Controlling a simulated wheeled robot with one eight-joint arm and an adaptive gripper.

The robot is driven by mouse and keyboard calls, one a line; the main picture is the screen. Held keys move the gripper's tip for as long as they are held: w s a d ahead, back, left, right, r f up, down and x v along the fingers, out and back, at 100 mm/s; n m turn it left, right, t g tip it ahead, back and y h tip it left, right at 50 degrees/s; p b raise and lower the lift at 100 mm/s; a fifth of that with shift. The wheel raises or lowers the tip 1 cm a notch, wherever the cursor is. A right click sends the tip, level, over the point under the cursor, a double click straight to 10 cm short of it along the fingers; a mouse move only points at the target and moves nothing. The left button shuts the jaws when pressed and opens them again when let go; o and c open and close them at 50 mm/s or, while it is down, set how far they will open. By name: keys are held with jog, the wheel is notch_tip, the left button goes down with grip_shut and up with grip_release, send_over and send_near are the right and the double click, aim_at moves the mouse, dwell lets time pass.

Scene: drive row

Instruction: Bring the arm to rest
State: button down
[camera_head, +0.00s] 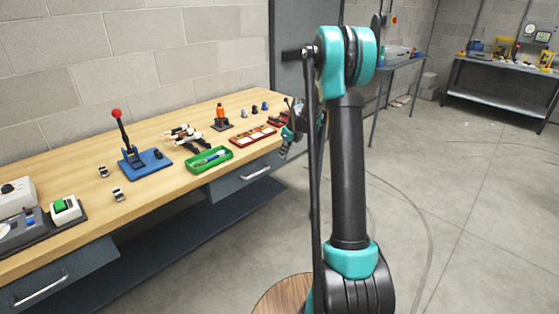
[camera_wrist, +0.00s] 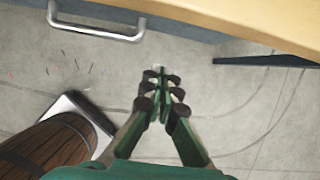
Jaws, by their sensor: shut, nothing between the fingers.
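My arm stands upright at the centre right of the head view and bends over at the teal joint on top. My gripper (camera_wrist: 160,92) shows in the wrist view, with its green and black fingers brought together and nothing between them. It hangs in the air above the grey floor, beside the workbench front. In the head view, my gripper is mostly hidden behind my arm near the right end of the workbench (camera_head: 75,188).
On the bench are a blue-based lever with a red knob (camera_head: 117,114), a green tray (camera_head: 228,154) and a red tray (camera_head: 265,130). A drawer handle (camera_wrist: 95,32) is close in the wrist view. A second table (camera_head: 500,72) stands far right. Floor to the right is clear.

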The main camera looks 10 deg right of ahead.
jog(key=s+r+n+h, duration=0.1)
jog(key=s+r+n, duration=0.2)
jog(key=s+n, duration=0.55)
jog(key=s+r+n, duration=0.3)
jog(key=s+n, duration=0.2)
jog(key=s, duration=0.6)
jog(key=s+f+n, duration=0.3)
jog(key=s+n, duration=0.4)
jog(key=s, duration=0.4)
jog(key=s+d+f+n+h, duration=0.1)
jog(key=s+f+n, duration=0.2)
jog(key=s+n, duration=0.5)
jog(key=s, duration=0.3)
jog(key=shift+s+d+f+t+h, duration=0.15)
jog(key=shift+s+t+h, duration=0.15)
jog(key=shift+s, duration=0.05)
